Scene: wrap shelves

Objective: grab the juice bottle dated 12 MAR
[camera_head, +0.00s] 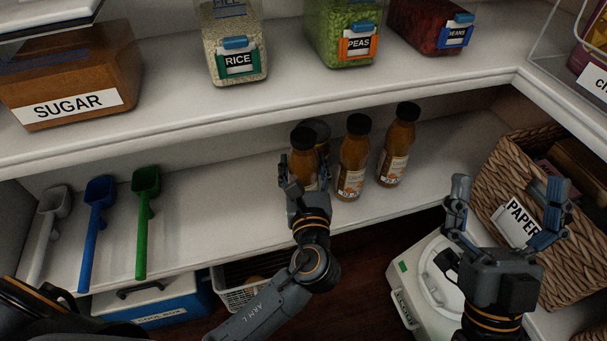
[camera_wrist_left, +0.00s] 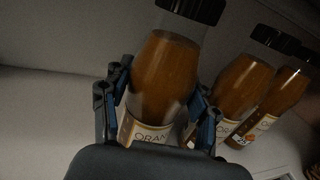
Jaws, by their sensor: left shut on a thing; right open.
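Several orange juice bottles with black caps stand on the lower shelf. My left gripper (camera_head: 304,180) is shut on the leftmost front juice bottle (camera_head: 302,162), which also shows between the fingers in the left wrist view (camera_wrist_left: 165,75). The middle juice bottle (camera_head: 353,160) and the right juice bottle (camera_head: 397,147) stand upright to its right. Another dark cap (camera_head: 320,129) shows just behind the held bottle. Date print on the labels is too small or hidden to read. My right gripper (camera_head: 508,205) is open and empty, in front of the wicker basket.
A wicker basket (camera_head: 500,160) labelled PAPER stands at the right. Grey, blue (camera_head: 97,205) and green (camera_head: 143,215) scoops lie left on the lower shelf. The upper shelf edge (camera_head: 250,115) overhangs the bottles. A white appliance (camera_head: 420,265) and a blue box (camera_head: 185,300) sit below.

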